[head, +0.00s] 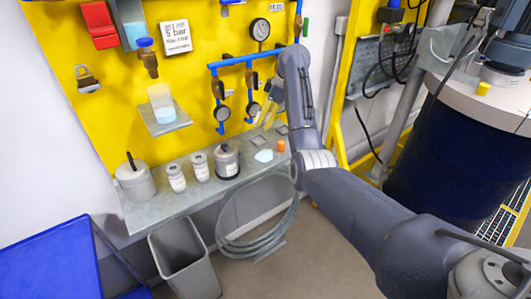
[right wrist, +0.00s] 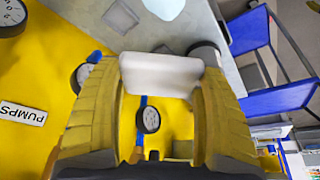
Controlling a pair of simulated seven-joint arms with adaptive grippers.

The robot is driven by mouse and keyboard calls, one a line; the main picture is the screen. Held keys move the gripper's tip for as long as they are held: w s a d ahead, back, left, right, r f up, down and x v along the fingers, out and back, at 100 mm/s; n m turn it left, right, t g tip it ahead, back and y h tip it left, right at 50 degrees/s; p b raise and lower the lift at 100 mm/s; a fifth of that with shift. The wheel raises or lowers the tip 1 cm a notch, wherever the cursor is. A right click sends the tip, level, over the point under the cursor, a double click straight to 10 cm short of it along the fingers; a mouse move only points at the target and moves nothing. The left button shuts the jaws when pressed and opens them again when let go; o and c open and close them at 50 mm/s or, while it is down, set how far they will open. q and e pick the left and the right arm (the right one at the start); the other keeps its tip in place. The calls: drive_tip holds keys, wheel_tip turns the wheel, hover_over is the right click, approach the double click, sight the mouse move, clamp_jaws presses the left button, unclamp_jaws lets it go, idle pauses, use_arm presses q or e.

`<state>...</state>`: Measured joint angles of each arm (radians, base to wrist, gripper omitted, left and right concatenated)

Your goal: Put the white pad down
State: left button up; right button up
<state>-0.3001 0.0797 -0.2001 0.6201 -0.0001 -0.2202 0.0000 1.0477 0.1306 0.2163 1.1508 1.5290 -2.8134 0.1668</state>
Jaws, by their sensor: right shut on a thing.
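The white pad (right wrist: 160,75) shows in the right wrist view as a pale block held across my right gripper's fingertips. My right gripper (right wrist: 160,85) has yellow fingers and is shut on the pad. In the head view this gripper (head: 268,113) is in front of the yellow panel, above the right part of the grey shelf (head: 195,195). I cannot make out the pad clearly there. My left gripper is in neither view.
A pale blue cloth-like piece (head: 264,156), an orange block (head: 281,146) and a flat grey pad (head: 282,130) lie on the shelf's right end. A dark-banded jar (head: 227,162) stands left of them. Gauges and blue pipes (head: 232,62) stick out from the panel behind.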

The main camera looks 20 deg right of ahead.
sight(264, 155)
wheel_tip(264, 155, down, 16)
drive_tip(key=shift+f, duration=0.15)
idle(0.7)
drive_tip(key=shift+f, duration=0.1)
drive_tip(key=o, duration=0.9)
drive_tip(key=v, duration=1.2)
drive_tip(key=shift+d, duration=0.15)
idle(2.9)
